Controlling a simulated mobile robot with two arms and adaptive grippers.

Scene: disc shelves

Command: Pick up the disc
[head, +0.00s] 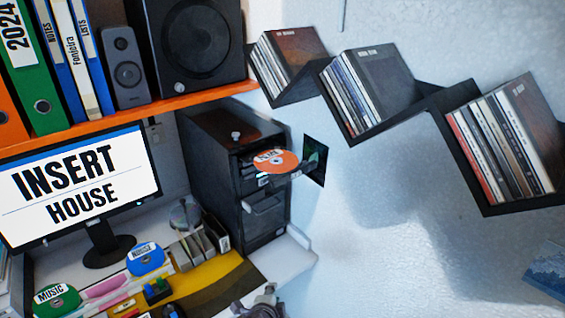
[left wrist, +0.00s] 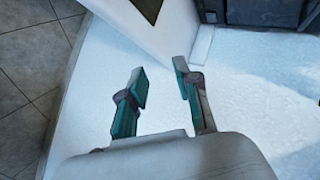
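An orange disc (head: 276,162) with a white label juts out at the front of a black computer tower (head: 215,180); its label is too small to read surely. A blue disc (head: 146,260) with a white label stands on the desk below the monitor. A green disc (head: 58,302) labelled MUSIC is at the lower left. My left gripper (head: 262,302) is at the bottom edge of the head view, below the tower and apart from the discs. In the left wrist view its two teal fingers (left wrist: 160,92) are apart with nothing between them. My right gripper is not in view.
A monitor (head: 80,185) reads INSERT HOUSE. An orange shelf (head: 150,108) with binders and speakers hangs above. Black zigzag wall shelves (head: 440,98) hold rows of cases at the right.

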